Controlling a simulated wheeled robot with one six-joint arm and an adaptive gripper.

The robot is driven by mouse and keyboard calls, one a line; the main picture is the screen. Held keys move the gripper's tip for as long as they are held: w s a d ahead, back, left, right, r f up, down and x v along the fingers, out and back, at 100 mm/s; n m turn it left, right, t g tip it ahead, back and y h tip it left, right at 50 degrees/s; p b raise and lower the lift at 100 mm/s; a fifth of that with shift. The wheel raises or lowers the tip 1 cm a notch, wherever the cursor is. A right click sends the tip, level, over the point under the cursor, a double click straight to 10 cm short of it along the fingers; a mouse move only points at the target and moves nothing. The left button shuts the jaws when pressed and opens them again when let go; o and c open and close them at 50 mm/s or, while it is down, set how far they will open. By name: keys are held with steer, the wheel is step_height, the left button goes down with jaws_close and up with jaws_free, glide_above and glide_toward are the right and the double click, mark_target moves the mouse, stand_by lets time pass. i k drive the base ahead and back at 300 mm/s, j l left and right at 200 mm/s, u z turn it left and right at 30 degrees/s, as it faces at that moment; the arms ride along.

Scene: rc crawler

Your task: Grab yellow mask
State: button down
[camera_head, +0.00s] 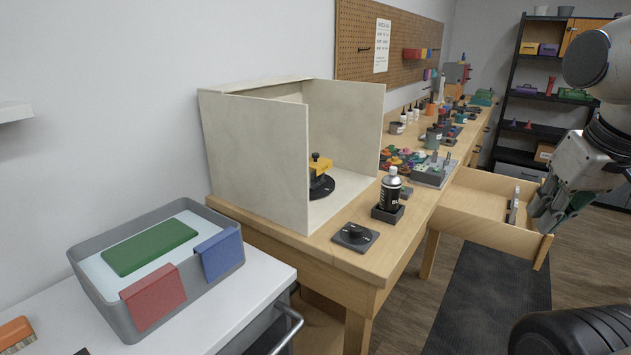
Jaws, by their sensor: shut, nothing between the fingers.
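A yellow piece (319,163), which looks like the yellow mask, sits on a dark object on the round black turntable (321,190) inside the open-fronted booth. The booth's front panel hides its left part. My gripper (545,222) is at the right edge of the picture, above the open drawer's right end and far to the right of the yellow piece. It is shut and empty.
The pale booth (255,160) has tall side panels. An open drawer (480,205) juts out.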

mark_target(321, 164)
steer(key=i+l+u, duration=0.1)
steer(key=u, duration=0.35)
steer(key=l+u, duration=0.15)
steer(key=u, duration=0.25)
steer(key=i+l+u, duration=0.1)
steer(key=u, duration=0.35)
steer(key=l+u, duration=0.25)
steer(key=l, duration=0.5)
steer(key=l+u, duration=0.25)
steer(key=l, duration=1.05)
steer(key=k, duration=0.05)
